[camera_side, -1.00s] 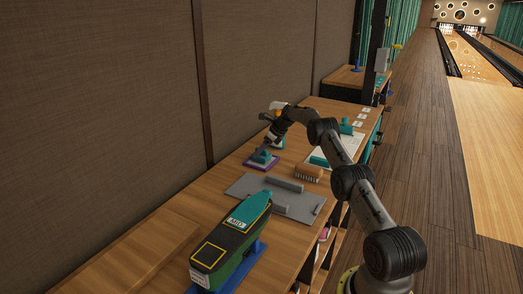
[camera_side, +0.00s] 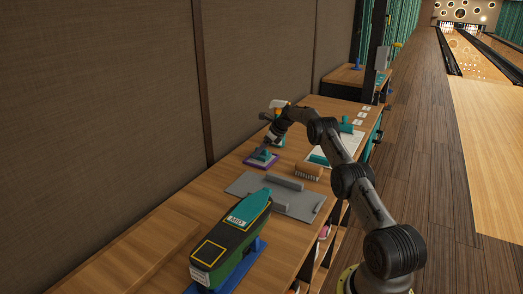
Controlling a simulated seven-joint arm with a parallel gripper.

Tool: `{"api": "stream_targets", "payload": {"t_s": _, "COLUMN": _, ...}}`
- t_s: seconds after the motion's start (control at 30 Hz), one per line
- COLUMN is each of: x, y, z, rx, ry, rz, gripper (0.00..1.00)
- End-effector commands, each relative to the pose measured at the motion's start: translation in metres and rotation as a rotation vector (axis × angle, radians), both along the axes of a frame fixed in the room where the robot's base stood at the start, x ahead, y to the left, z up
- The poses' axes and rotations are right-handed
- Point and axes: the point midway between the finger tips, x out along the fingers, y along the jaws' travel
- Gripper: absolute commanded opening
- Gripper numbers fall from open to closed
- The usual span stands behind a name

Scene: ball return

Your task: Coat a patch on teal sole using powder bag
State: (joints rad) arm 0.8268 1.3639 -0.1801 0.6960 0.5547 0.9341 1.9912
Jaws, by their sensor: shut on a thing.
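The powder bag (camera_side: 261,156) is a small teal lump on a purple square mat (camera_side: 254,163) at the wall side of the bench. My gripper (camera_side: 266,148) points down at the bag and is shut on its top. The bag is small here, and I cannot tell whether it touches the mat. A dark shoe (camera_side: 225,246) lies sole up on a blue stand (camera_side: 256,249) at the near end. A yellow-outlined square patch (camera_side: 209,253) marks the dark part nearer the camera.
A grey tray (camera_side: 246,186) with grey blocks lies between the mat and the shoe. A brown brush (camera_side: 308,171) stands right of the mat. A white sheet (camera_side: 338,150) with teal rollers lies farther right.

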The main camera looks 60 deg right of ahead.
Motion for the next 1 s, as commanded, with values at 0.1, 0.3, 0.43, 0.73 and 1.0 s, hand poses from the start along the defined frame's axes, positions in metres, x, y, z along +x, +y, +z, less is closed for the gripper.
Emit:
{"api": "stream_targets", "payload": {"t_s": 0.1, "x": -0.001, "y": 0.001, "z": -0.004, "rx": 0.004, "ry": 0.005, "rz": 0.0, "gripper": 0.31}}
{"api": "stream_targets", "payload": {"t_s": 0.3, "x": -0.001, "y": 0.001, "z": -0.002, "rx": 0.004, "ry": 0.006, "rz": 0.0, "gripper": 0.31}}
{"api": "stream_targets", "payload": {"t_s": 0.43, "x": -0.001, "y": 0.001, "z": 0.007, "rx": 0.004, "ry": 0.005, "rz": 0.001, "gripper": 0.31}}
{"api": "stream_targets", "payload": {"t_s": 0.73, "x": -0.001, "y": 0.0, "z": 0.03, "rx": 0.001, "ry": 0.003, "rz": 0.001, "gripper": 0.31}}
{"api": "stream_targets", "payload": {"t_s": 1.0, "x": 0.0, "y": 0.0, "z": 0.051, "rx": 0.001, "ry": 0.001, "rz": 0.001, "gripper": 0.31}}
